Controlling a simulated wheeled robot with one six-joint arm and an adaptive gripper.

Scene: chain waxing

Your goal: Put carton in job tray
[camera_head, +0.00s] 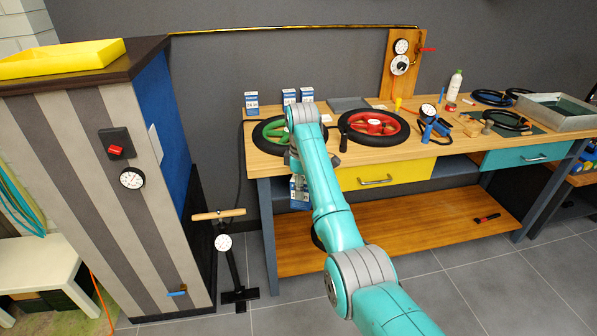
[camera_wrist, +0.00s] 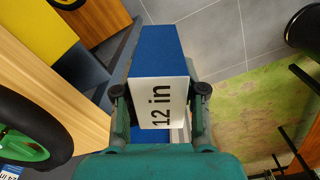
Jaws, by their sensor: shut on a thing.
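My gripper (camera_wrist: 160,90) is shut on a blue and white carton (camera_wrist: 156,48) marked "12 in", with one finger on each side of it. In the head view the carton (camera_head: 298,188) hangs in front of the bench's front edge, below the bench top. My gripper there is partly hidden by my arm. No tray is labelled as the job tray. A yellow tray (camera_head: 62,62) sits on the cabinet at left. A flat grey tray (camera_head: 348,104) lies at the back of the bench, and a larger grey tray (camera_head: 565,121) with a green base is at the right end.
Several similar cartons (camera_head: 289,97) stand at the back of the bench (camera_head: 265,144). A green-hubbed wheel (camera_head: 262,132) and a red-hubbed wheel (camera_head: 373,127) lie on it. A floor pump (camera_head: 222,242) stands between the cabinet (camera_head: 90,190) and bench.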

